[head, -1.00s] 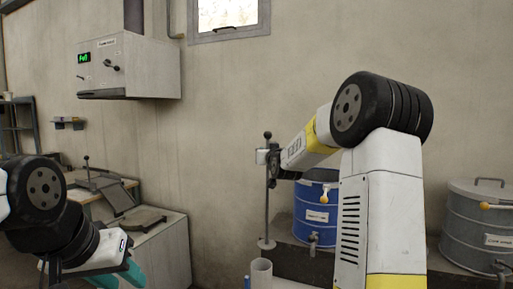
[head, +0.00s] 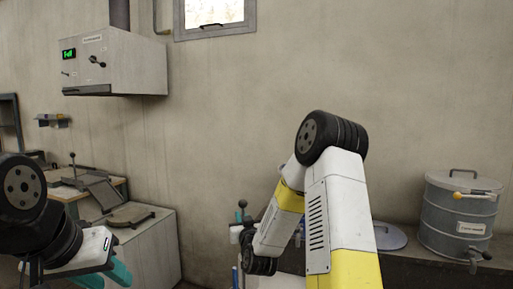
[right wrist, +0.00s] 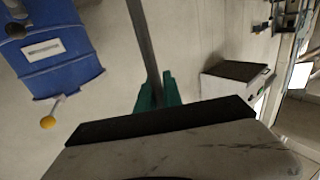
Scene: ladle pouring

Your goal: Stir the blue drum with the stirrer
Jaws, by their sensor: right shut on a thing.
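The blue drum (right wrist: 48,45) shows in the right wrist view at the upper left, with a white label and a yellow knob at its edge. In the head view my right arm hides it. My right gripper (right wrist: 157,92) is shut on the stirrer (right wrist: 143,35), a thin grey rod standing between its teal fingers, beside the drum in that view. The stirrer's lower end is out of sight. In the head view my right arm covers most of the stirrer. My left gripper (head: 106,277) is low at the left, its teal fingers apart and empty.
A grey drum (head: 457,215) with a lid and yellow-handled tool stands at the right. A round blue-grey lid (head: 390,237) lies on the bench left of it. A control box (head: 115,62) hangs on the wall. A bench with a press (head: 130,215) stands at the left.

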